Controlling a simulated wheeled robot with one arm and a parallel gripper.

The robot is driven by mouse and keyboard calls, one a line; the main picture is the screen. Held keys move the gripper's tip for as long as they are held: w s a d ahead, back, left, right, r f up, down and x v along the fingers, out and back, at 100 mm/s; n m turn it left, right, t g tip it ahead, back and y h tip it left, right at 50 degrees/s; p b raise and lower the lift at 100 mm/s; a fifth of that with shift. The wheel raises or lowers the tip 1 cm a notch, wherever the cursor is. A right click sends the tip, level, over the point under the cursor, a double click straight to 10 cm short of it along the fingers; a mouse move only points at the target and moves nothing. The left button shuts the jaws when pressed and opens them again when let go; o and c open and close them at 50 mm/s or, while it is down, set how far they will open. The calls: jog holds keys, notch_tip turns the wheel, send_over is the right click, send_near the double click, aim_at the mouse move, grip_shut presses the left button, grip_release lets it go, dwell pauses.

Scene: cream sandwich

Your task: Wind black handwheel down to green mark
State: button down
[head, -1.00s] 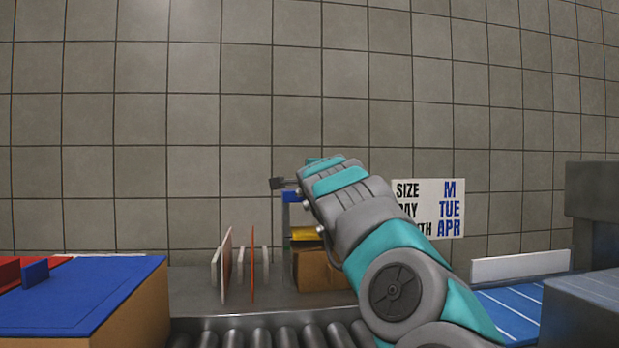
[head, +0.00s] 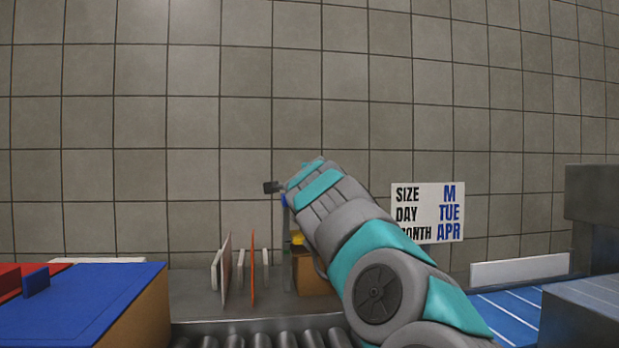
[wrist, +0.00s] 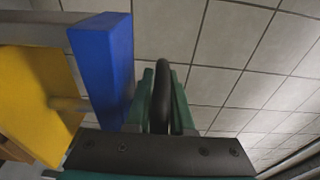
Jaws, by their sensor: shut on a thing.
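The black handwheel (wrist: 163,88) shows edge-on in the wrist view as a dark upright rim. My gripper (wrist: 162,110) is shut on its rim, with a green finger on either side. In the head view my gripper (head: 302,178) is at the upper part of a small press frame (head: 286,245) and hides the wheel. A blue block (wrist: 103,65) and a yellow plate (wrist: 38,95) of the press are left of the fingers in the wrist view. The green mark cannot be made out in either view.
A brown box (head: 312,275) stands at the press's foot. Thin upright panels, one of them orange (head: 253,268), stand to its left. A roller conveyor (head: 262,340) runs in front. A sign (head: 428,212) hangs on the tiled wall. A blue-topped box (head: 90,300) is at left.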

jog(key=m+h+p, duration=0.1)
jog(key=h, duration=0.2)
jog(key=shift+w+m+p, duration=0.35)
jog(key=shift+m, duration=0.05)
jog(key=shift+w+d+f+m+g+h, duration=0.1)
jog(key=shift+d+m+g+h, duration=0.05)
jog(key=shift+m+h, duration=0.45)
jog(key=shift+w+d+m+g+h, duration=0.15)
jog(key=shift+m+h, duration=0.25)
jog(key=shift+h, duration=0.4)
jog(key=shift+s, duration=0.1)
jog(key=c, duration=1.1)
grip_release()
jog(key=shift+a, duration=0.1)
jog(key=shift+b+v, duration=0.8)
jog(key=shift+v, duration=3.1)
